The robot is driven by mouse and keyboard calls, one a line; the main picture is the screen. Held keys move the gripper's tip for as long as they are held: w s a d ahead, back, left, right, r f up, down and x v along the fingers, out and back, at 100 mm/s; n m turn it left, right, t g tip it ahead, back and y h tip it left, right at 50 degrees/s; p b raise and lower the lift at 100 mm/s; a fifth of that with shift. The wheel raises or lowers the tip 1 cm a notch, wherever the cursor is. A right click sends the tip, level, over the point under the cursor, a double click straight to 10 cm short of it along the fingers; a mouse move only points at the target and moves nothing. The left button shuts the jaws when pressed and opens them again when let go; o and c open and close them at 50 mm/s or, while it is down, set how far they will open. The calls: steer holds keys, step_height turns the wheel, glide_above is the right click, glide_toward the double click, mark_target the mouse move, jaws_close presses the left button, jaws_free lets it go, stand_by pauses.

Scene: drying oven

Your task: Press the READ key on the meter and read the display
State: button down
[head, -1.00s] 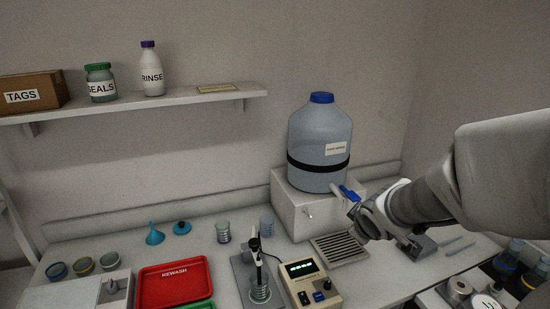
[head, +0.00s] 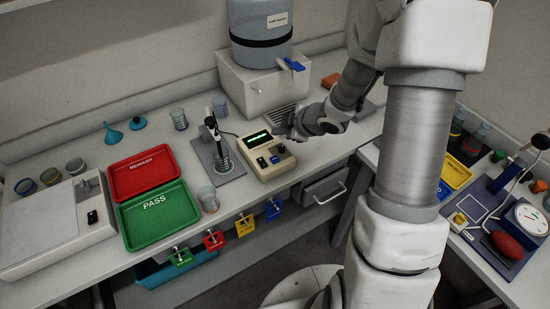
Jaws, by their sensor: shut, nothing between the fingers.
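The meter (head: 266,166) is a beige box on the bench with a lit green display (head: 258,137); the digits are too small to read. Its front panel has a dark key (head: 262,162) and blue controls (head: 275,159); I cannot read which one is labelled READ. My gripper (head: 294,126) is shut and empty. It is at the meter's upper right, seemingly apart from it, though its height above the bench is hard to judge. The probe stand (head: 236,173) with a beaker (head: 224,161) is just left of the meter.
A red REWASH tray (head: 140,185) and green PASS tray (head: 158,228) lie left. A carboy (head: 260,28) with a blue tap (head: 291,64) stands on a white block (head: 240,90) behind the meter. A glass (head: 208,199) is near the front edge. Bench right of the meter is clear.

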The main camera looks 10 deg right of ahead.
mark_target(278, 161)
steer(key=shift+f, duration=0.1)
step_height(278, 161, down, 9)
steer(key=b, duration=0.8)
steer(key=shift+r, duration=0.2)
steer(key=shift+f+b, duration=0.1)
steer(key=shift+b, duration=0.25)
stand_by(1.4)
steer(key=shift+f, duration=0.3)
steer(key=shift+f+b, duration=0.45)
steer(key=shift+b, duration=0.15)
stand_by(0.4)
steer(key=shift+r, duration=0.1)
steer(key=shift+r+p, duration=0.8)
steer(key=shift+p, duration=0.1)
